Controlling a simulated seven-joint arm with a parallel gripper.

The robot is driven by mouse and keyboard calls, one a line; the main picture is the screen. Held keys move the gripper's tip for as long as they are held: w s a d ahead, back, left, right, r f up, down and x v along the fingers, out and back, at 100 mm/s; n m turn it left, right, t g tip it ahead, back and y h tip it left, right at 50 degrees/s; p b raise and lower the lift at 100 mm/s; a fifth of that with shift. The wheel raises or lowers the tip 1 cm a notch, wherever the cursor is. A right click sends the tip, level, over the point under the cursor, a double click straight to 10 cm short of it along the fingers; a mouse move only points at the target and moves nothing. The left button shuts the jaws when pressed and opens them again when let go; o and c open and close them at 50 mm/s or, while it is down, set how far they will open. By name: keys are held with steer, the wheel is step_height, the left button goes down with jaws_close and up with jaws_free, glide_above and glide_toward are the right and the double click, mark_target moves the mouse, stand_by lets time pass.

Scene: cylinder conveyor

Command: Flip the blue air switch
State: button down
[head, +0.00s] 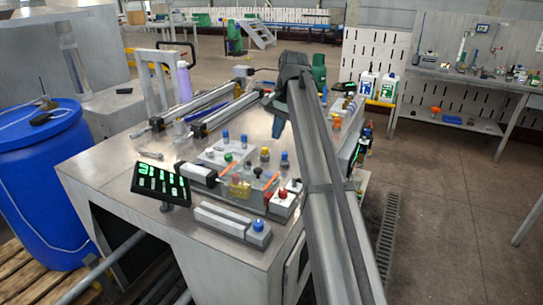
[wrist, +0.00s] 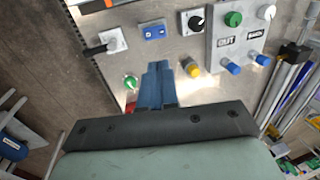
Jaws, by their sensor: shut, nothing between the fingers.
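My gripper (head: 278,131) points down over the metal table, behind the cluster of controls. In the wrist view its blue fingers (wrist: 155,68) are together, with nothing between them. Other blue parts show in the wrist view: a small blue box (wrist: 154,32) and two blue knobs on a labelled plate. In the head view a blue knob (head: 285,157) stands below the gripper. I cannot tell which is the air switch.
Red and white buttons (head: 283,195), orange sticks and a black panel with green marks (head: 160,185) crowd the table front. A grey block with a blue knob (head: 258,225) lies nearest. Metal rails (head: 215,110) lie behind left. A blue barrel (head: 40,170) stands left.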

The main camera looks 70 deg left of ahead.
steer(key=f, duration=0.4)
steer(key=s+a+f, duration=0.1)
steer(key=f, duration=0.4)
steer(key=s+a+f, duration=0.1)
steer(key=f, duration=0.3)
steer(key=shift+f, duration=0.25)
